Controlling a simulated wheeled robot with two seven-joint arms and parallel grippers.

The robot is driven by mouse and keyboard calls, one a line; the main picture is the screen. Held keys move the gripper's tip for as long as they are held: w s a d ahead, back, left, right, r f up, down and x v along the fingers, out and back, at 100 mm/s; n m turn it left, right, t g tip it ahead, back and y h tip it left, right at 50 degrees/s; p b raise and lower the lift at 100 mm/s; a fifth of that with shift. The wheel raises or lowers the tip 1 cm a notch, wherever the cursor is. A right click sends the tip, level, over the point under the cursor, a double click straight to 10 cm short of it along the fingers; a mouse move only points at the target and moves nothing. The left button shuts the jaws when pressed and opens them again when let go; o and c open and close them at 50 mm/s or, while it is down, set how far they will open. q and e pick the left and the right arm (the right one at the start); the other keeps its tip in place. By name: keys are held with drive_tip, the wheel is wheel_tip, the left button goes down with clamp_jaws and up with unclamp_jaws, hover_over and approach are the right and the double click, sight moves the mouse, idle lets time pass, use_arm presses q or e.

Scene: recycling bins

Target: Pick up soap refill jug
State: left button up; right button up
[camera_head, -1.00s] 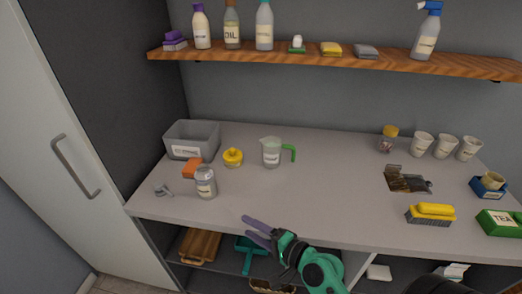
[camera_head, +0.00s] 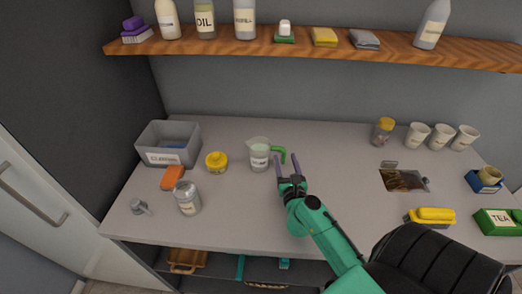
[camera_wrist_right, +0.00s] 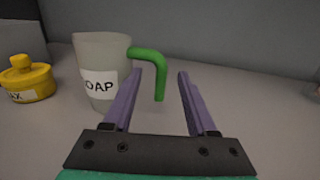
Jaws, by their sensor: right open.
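The soap refill jug (camera_head: 258,156) is a pale translucent jug with a white label and a green handle on its right side. It stands upright on the counter. In the right wrist view the jug (camera_wrist_right: 101,72) is left of centre, and its label reads "OAP". My right gripper (camera_head: 287,159) is open, with its purple fingers close to the handle. In the right wrist view the green handle (camera_wrist_right: 151,64) shows between the fingers of the right gripper (camera_wrist_right: 158,80), nearer the left one. Whether a finger touches it I cannot tell. My left gripper is not in view.
A yellow jar (camera_head: 216,163) stands left of the jug. Cups, a counter opening (camera_head: 404,180) and a yellow brush (camera_head: 432,216) are at right. A wooden shelf (camera_head: 255,47) runs above.

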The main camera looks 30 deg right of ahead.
drive_tip(key=x, duration=0.7)
drive_tip(key=shift+d+f+p, duration=0.15)
drive_tip(key=shift+f+p, duration=0.15)
drive_tip(key=shift+f, duration=0.1)
clamp_jaws()
drive_tip(key=shift+r, duration=0.1)
idle(0.6)
